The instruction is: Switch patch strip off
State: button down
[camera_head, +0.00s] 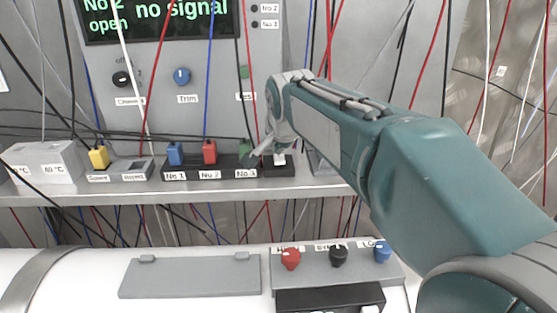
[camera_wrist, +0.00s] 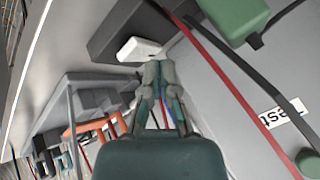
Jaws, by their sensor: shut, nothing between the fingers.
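The patch strip (camera_head: 215,173) is a black bar on the shelf. It carries a blue plug (camera_head: 175,153), a red plug (camera_head: 209,151) and a green plug (camera_head: 246,152), above labels No 1, No 2 and No 3. A white switch (camera_head: 280,159) sits at its right end, partly behind my gripper. My gripper (camera_head: 261,151) is shut and empty, just above that end. In the wrist view, my closed fingertips (camera_wrist: 158,70) lie close to the white switch (camera_wrist: 138,49) on the black strip (camera_wrist: 118,28). I cannot tell whether they touch it, or which way the switch is set.
A panel behind has a display (camera_head: 155,14) reading "No 2 open no signal", a black knob (camera_head: 121,78) and a blue knob (camera_head: 182,76). Red, blue, white and black cables hang across the space. A grey box (camera_head: 45,162) and a yellow plug (camera_head: 99,157) stand at left.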

aim_at(278, 158)
jog(key=shift+f, duration=0.1)
dwell(0.3)
jog(key=shift+s+f, duration=0.15)
jog(key=shift+f, duration=0.1)
jog(key=shift+d+f, duration=0.1)
jog(key=shift+f, duration=0.15)
dwell(0.7)
jog(key=shift+r, duration=0.55)
jog(key=shift+r, duration=0.1)
jog(key=shift+w+r, duration=0.2)
jog(key=shift+r, duration=0.1)
jog(key=shift+w+r, duration=0.15)
jog(key=shift+r, duration=0.95)
jog(key=shift+w+r, duration=0.15)
jog(key=shift+r, duration=0.9)
